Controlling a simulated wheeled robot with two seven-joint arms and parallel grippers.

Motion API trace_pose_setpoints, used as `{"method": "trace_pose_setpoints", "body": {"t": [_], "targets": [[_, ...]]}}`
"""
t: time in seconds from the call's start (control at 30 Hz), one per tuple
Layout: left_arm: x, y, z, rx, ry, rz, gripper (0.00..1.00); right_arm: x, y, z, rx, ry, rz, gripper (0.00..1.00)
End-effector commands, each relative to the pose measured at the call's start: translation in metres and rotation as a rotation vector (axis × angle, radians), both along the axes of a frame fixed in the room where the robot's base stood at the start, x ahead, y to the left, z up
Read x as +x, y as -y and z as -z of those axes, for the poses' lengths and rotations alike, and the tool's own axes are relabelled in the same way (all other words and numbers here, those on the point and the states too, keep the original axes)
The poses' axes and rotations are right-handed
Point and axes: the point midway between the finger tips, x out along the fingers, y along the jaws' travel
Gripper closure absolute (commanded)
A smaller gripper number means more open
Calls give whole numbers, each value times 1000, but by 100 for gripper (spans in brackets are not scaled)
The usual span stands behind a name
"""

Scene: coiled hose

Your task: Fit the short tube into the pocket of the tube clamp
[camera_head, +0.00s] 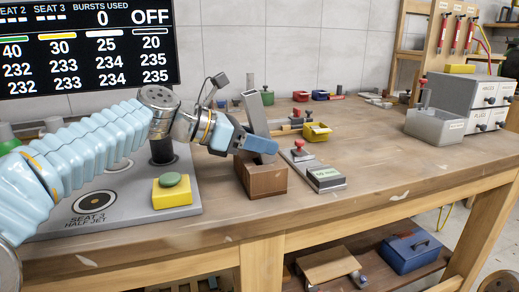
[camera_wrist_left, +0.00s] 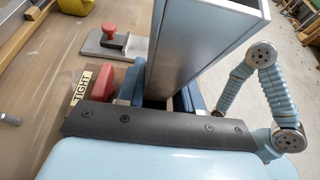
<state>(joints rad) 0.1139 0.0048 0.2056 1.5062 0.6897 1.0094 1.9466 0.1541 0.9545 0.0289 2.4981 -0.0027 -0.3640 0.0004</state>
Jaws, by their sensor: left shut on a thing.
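My left gripper (camera_head: 258,144) is shut on a grey, straight-sided piece (camera_head: 256,114), which looks like the short tube. The piece stands up from the fingers, tilted a little to the left. In the left wrist view the tube (camera_wrist_left: 205,45) is large, with flat sides, and rises between the fingers (camera_wrist_left: 160,97). Just below the gripper is a brown block (camera_head: 262,180), perhaps the tube clamp. A "TIGHT" label (camera_wrist_left: 83,86) shows beside the fingers in the wrist view. The pocket and the tube's lower end are hidden, so I cannot tell whether they touch.
A plate with a red knob (camera_head: 299,146) and a labelled block (camera_head: 326,178) lies right of the brown block. A yellow button box (camera_head: 172,192) stands to the left. A yellow bin (camera_head: 317,131) is behind. The table's right middle (camera_head: 375,165) is clear.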

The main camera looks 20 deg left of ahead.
Motion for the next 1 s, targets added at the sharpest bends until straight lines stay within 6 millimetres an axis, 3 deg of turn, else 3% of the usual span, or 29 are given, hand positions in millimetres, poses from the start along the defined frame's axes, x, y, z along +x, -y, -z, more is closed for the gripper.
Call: {"method": "trace_pose_setpoints", "body": {"t": [0.03, 0.07, 0.23, 0.63, 1.0], "targets": [[1, 0, 9, 8, -18, 7, 100, 0, 0, 0, 0, 0, 0, 34], [1, 0, 9, 9, -19, 7, 63, 0, 0, 0, 0, 0, 0, 34], [0, 0, 6, 6, -14, 5, 38, 0, 0, 0, 0, 0, 0, 34], [-5, -9, -2, 3, -6, 0, 38, 0, 0, -1, 0, 0, 0, 34], [-47, -69, -34, 3, -5, 0, 38, 0, 0, -6, 1, 1, -1, 34]]}}
